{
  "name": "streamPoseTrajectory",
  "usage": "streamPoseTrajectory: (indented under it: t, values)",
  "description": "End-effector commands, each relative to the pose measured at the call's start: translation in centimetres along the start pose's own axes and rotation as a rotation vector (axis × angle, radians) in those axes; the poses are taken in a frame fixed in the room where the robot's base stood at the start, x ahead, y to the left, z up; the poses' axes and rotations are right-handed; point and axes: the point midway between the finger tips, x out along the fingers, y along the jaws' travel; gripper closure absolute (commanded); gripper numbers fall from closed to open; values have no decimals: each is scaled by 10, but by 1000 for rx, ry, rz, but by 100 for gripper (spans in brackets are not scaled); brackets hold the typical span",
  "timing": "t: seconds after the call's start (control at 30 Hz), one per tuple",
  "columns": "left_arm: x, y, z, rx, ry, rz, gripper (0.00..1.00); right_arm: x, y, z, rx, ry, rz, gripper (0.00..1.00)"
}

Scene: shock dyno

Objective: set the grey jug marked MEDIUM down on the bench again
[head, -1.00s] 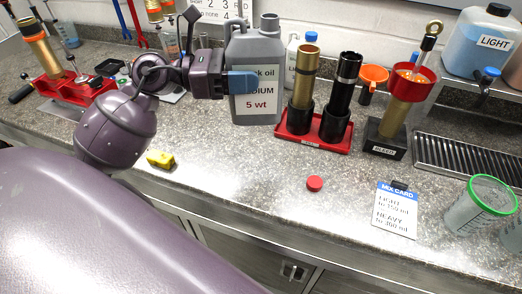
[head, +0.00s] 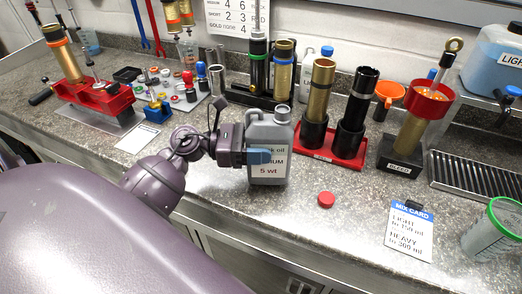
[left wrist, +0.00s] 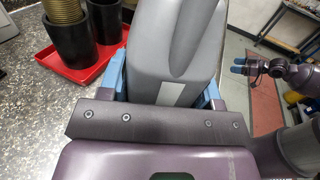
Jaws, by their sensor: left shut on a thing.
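The grey jug (head: 270,133) has a white label reading "5 wt", with the rest partly covered by a blue fingertip. It is upright near the bench's front edge, left of the red tray. My left gripper (head: 258,157) is shut on the jug's body. The jug's base is at or very near the bench (head: 228,190); I cannot tell whether it touches. In the left wrist view the grey jug (left wrist: 180,45) fills the space between the blue fingers. My right gripper (left wrist: 240,65) shows small there, away from the bench; its opening is unclear.
A red tray (head: 338,157) with two black cups holding shock bodies stands right behind the jug. A red cap (head: 326,200) and a mix card (head: 410,232) lie to the right. A green-rimmed beaker (head: 488,235) stands far right. A white card (head: 138,138) lies to the left.

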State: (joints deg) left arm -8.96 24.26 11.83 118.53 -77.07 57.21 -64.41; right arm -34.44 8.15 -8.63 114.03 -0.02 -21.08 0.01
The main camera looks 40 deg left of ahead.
Motion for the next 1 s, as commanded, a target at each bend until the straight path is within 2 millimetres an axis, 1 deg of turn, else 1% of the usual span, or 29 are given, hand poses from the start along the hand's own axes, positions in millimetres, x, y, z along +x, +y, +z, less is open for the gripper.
streamPoseTrajectory:
  t: [0.03, 0.1, 0.17, 0.47, 0.63, 0.67, 0.8, 0.83, 1.0]
  values:
    - [0, 0, -7, -2, -2, 1, 91, 0, 0, 1, 0, -1, 0, 35]
    - [0, 0, -13, -2, -2, 0, 91, 0, 0, 1, 0, -1, 0, 35]
    - [0, 0, -16, 0, -2, 0, 91, 0, 0, 1, 0, -1, 0, 35]
    - [0, 0, -18, 2, -2, -1, 91, 1, 0, 2, 0, -2, 0, 35]
    - [0, 0, -21, 1, -1, -1, 91, 2, 0, 6, 0, -5, 0, 35]
    - [0, 0, -22, 1, 0, 0, 40, 2, 0, 6, 0, -5, 0, 35]
    - [0, 0, -21, 1, -1, 0, 19, 2, 0, 5, 0, -4, 0, 35]
    - [0, 0, -21, 1, -1, 0, 16, 2, 0, 5, 0, -4, 0, 35]
    - [0, 0, -21, 1, -1, 0, 16, 2, 0, 5, 0, -4, 0, 35]
